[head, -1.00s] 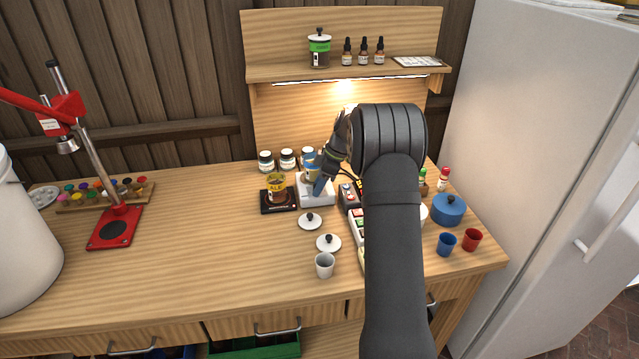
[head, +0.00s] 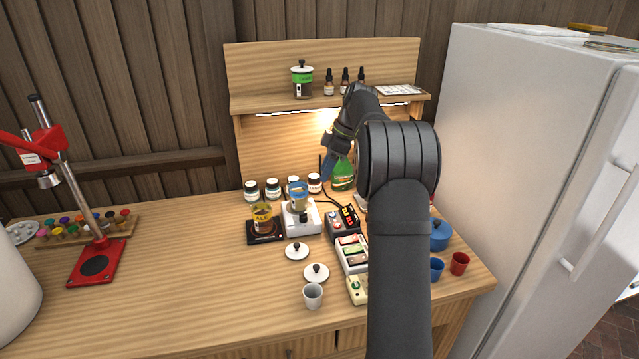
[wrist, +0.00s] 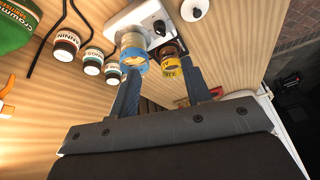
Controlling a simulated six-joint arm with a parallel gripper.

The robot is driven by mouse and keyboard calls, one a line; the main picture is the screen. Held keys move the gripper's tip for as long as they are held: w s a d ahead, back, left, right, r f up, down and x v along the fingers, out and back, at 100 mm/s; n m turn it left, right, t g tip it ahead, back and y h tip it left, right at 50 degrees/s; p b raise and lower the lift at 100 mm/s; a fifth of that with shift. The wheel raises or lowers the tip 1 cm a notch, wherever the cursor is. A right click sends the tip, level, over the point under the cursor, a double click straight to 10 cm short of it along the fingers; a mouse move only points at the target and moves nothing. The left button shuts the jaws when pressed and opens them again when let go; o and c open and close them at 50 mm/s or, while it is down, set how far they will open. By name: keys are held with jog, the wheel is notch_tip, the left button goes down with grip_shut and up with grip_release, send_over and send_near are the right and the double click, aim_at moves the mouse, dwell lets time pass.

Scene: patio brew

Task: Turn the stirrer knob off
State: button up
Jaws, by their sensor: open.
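The white stirrer (head: 303,226) stands on the bench behind the lids, with a blue-banded beaker (head: 298,196) on top. Its dark knob (wrist: 159,27) shows on the white face in the wrist view; I cannot tell its setting. My gripper (head: 327,168) is up above the bench, behind and to the right of the stirrer, apart from it. In the wrist view my gripper (wrist: 158,80) has its two blue-grey fingers spread, with nothing between them that it holds. The beaker appears beyond the fingertips there.
An ALE beaker (head: 262,216) sits on a dark scale just left of the stirrer. Several jars (head: 252,190) and a green bottle (head: 343,177) stand behind. A red-lit power box (head: 345,215) is to the right. Lids (head: 297,251) and a grey cup (head: 313,295) lie in front.

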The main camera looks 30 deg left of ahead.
jog(key=shift+w+d+r, duration=0.15)
jog(key=shift+d+r, duration=0.1)
jog(key=shift+r, duration=0.3)
jog(key=shift+o, duration=0.2)
jog(key=m+t+h, duration=0.3)
jog(key=m, duration=1.9)
send_near(303, 214)
jog(key=shift+m, duration=0.3)
jog(key=f, duration=0.9)
jog(key=shift+w+a+f, duration=0.2)
jog(key=shift+a+f, duration=0.1)
jog(key=shift+a, duration=0.05)
jog(key=shift+c, duration=0.5)
grip_shut()
